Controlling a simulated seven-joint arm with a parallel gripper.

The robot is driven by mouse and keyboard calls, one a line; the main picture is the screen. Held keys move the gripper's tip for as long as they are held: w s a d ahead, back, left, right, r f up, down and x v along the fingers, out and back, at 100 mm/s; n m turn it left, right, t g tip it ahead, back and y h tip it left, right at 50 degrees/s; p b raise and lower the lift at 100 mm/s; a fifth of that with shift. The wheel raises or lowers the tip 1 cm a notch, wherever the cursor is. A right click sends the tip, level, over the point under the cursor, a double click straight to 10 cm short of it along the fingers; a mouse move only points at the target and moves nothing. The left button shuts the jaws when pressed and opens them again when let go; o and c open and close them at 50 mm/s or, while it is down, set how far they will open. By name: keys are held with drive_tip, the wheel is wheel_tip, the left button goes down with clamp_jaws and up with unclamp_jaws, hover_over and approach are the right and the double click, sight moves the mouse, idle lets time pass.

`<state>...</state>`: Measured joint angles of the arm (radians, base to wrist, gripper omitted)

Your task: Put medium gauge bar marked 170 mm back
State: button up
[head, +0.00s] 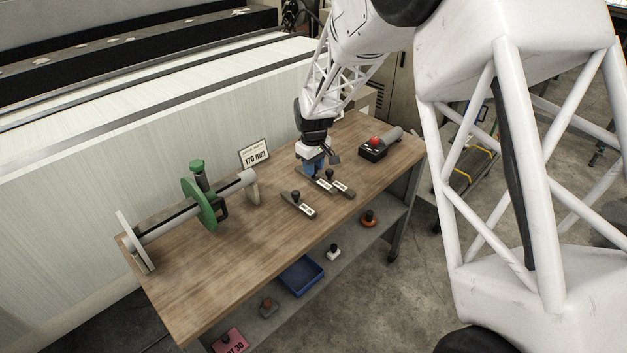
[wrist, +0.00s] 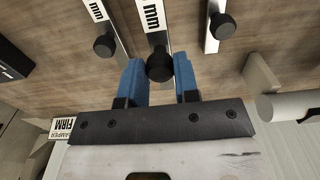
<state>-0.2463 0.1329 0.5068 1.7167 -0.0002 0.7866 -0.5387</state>
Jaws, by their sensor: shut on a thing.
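The middle gauge bar (head: 325,185), a narrow grey bar with a pale label and a black knob, is at the right part of the workbench. My gripper (head: 313,168) is above it, its blue fingers shut on the knob. In the wrist view the same bar (wrist: 157,38) shows "mm" on its label; the number is cut off. I cannot tell whether it touches the bench top.
Another gauge bar (head: 299,204) lies left of the held one and one (head: 343,189) right of it, both close. A green-disc roller fixture (head: 190,205) fills the bench's left. A red-button box (head: 374,148) sits at right. The front bench top (head: 225,270) is clear.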

sight(313, 178)
drive_tip(key=shift+f, duration=0.7)
drive_tip(key=shift+f, duration=1.9)
drive_tip(key=shift+f, duration=0.15)
drive_tip(key=o, duration=1)
drive_tip(key=shift+c, duration=0.2)
wheel_tip(313, 178, up, 12)
drive_tip(key=shift+r, duration=0.2)
